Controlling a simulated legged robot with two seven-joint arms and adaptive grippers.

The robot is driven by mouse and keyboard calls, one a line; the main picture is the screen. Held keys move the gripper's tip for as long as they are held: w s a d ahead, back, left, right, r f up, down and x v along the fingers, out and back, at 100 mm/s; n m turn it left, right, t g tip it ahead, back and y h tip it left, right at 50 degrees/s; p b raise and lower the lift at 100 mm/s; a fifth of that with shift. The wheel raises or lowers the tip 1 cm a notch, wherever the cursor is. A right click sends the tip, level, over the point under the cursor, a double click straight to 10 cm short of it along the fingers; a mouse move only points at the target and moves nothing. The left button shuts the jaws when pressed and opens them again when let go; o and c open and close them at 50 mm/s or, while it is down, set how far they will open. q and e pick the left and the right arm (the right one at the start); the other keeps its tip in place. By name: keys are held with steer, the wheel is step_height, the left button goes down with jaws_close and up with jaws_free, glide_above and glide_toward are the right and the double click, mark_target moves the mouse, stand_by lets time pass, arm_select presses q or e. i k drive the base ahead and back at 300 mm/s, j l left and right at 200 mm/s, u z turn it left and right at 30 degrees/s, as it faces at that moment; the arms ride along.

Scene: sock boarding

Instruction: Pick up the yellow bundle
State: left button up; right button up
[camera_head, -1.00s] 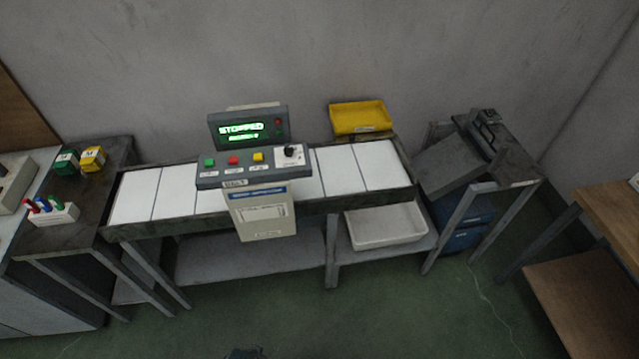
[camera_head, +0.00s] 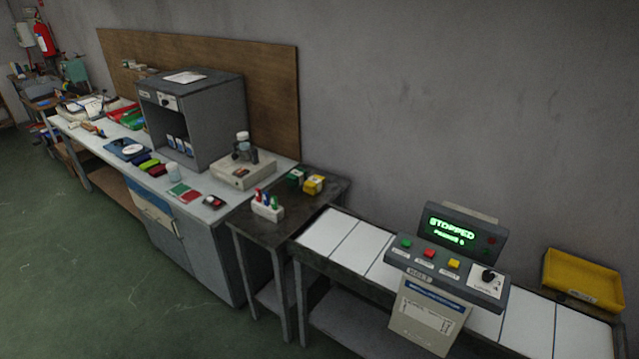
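A yellow bundle (camera_head: 314,184) with a pale band sits on the dark side table (camera_head: 262,232), near its back right. A green bundle (camera_head: 297,175) lies just left of it, close by or touching; I cannot tell which. Neither of my grippers shows in the view, and nothing hides the yellow bundle.
A white holder with coloured pens (camera_head: 267,207) stands at the front of the side table. The conveyor (camera_head: 325,232) with its control panel (camera_head: 447,262), reading STOPPED, adjoins on the right. A long workbench (camera_head: 222,207) with a grey cabinet (camera_head: 205,120) extends left. Green floor (camera_head: 110,280) is clear in front.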

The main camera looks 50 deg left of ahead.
mark_target(314, 185)
steer(key=u, duration=1.65)
